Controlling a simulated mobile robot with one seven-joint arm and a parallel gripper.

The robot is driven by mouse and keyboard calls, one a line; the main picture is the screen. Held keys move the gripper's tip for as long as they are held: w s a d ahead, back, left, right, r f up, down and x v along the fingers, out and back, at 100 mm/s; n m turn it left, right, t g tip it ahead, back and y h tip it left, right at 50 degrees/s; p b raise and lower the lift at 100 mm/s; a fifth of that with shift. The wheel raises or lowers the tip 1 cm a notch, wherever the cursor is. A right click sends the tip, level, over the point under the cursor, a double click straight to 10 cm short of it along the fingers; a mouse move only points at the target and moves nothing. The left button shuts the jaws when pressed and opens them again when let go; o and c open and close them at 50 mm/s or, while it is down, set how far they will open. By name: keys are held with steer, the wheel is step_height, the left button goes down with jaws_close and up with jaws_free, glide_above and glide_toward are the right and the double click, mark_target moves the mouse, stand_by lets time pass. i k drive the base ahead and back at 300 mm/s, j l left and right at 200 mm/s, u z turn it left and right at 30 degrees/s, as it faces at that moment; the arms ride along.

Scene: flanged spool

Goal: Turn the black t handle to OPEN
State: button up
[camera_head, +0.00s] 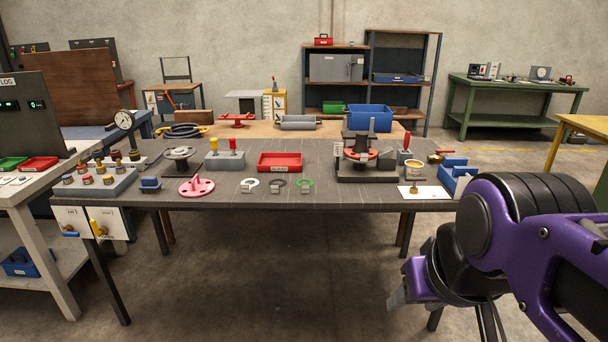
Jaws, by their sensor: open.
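I cannot pick out a black t handle for certain, and no OPEN marking is legible at this size. Two white panels (108,224) hang at the bench's front left, one with a blue lever (71,234) and one with a yellow lever (97,226). My gripper (428,296) is open at the lower right, in front of the bench and apart from everything on it. Its fingers are partly hidden by my purple arm.
On the bench are a grey knob block (100,184), a pink flange (196,187), a lever block (224,160), a red tray (280,162), a tall dark fixture (366,176) and a blue bin (457,177). A white side table (40,188) stands left. The floor in front is clear.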

mark_target(414, 180)
steer(key=i+l+u, duration=0.25)
steer(key=i+l, duration=0.65)
